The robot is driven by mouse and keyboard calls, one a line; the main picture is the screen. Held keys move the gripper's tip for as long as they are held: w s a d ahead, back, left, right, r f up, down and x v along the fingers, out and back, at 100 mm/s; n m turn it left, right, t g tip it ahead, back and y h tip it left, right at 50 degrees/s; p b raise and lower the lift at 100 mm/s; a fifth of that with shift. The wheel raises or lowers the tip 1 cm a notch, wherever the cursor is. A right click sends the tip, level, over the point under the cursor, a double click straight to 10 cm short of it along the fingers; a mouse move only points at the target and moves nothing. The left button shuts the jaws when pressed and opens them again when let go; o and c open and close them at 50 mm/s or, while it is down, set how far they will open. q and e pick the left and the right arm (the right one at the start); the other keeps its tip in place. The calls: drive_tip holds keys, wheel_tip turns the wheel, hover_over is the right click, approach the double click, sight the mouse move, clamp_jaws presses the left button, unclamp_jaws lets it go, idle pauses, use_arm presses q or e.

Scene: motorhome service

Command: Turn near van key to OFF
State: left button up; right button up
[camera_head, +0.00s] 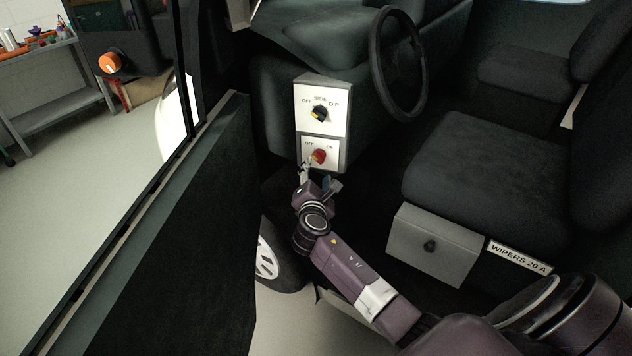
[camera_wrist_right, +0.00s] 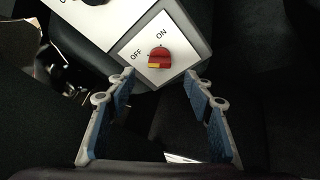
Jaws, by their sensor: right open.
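The van key is a red knob (camera_head: 318,156) with a yellow mark, on a white plate labelled OFF on its left and ON on its right. In the wrist view the red knob (camera_wrist_right: 162,56) shows its yellow mark at its lower left; I cannot tell firmly which label it points to. My right gripper (camera_head: 320,179) is just below and in front of the knob. In the wrist view this gripper (camera_wrist_right: 160,86) is open and empty, its fingers apart on either side below the knob, not touching it. My left gripper is not in view.
Above sits a black knob (camera_head: 319,114) on a plate marked OFF, SIDE, DIP. The steering wheel (camera_head: 397,65) is up to the right. The open door (camera_head: 190,240) stands left.

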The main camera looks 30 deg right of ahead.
drive_tip(key=shift+v, duration=2.35)
drive_tip(key=s+a+f+m+g+y+b, duration=0.1)
drive_tip(key=s+a+f+m+g+y, duration=0.15)
drive_tip(key=s+f, duration=0.75)
drive_tip(key=s+a+f+m+g+y+b, duration=0.2)
drive_tip(key=a+f, duration=0.1)
drive_tip(key=f, duration=1.4)
drive_tip(key=s+a+f+m+g+y+b, duration=0.15)
drive_tip(key=s+f, duration=0.45)
drive_tip(key=f, duration=0.8)
drive_tip(key=s+a+f+m+g+y+b, duration=0.1)
drive_tip(key=s+f, duration=0.5)
drive_tip(key=s, duration=0.6)
drive_tip(key=s+a+f+m+g+y+b, duration=0.1)
drive_tip(key=s+a+f+m, duration=0.3)
drive_tip(key=s, duration=0.8)
drive_tip(key=s+a+f+m+g+y, duration=0.1)
drive_tip(key=s+a+f+m+g, duration=0.1)
drive_tip(key=s+f+m, duration=0.4)
drive_tip(key=s+f+g, duration=0.1)
drive_tip(key=s+f, duration=0.2)
drive_tip(key=s, duration=0.3)
drive_tip(key=shift+s+a+f+g+b, duration=0.25)
drive_tip(key=shift+s+f+g+b, duration=0.05)
drive_tip(key=shift+f+b, duration=0.1)
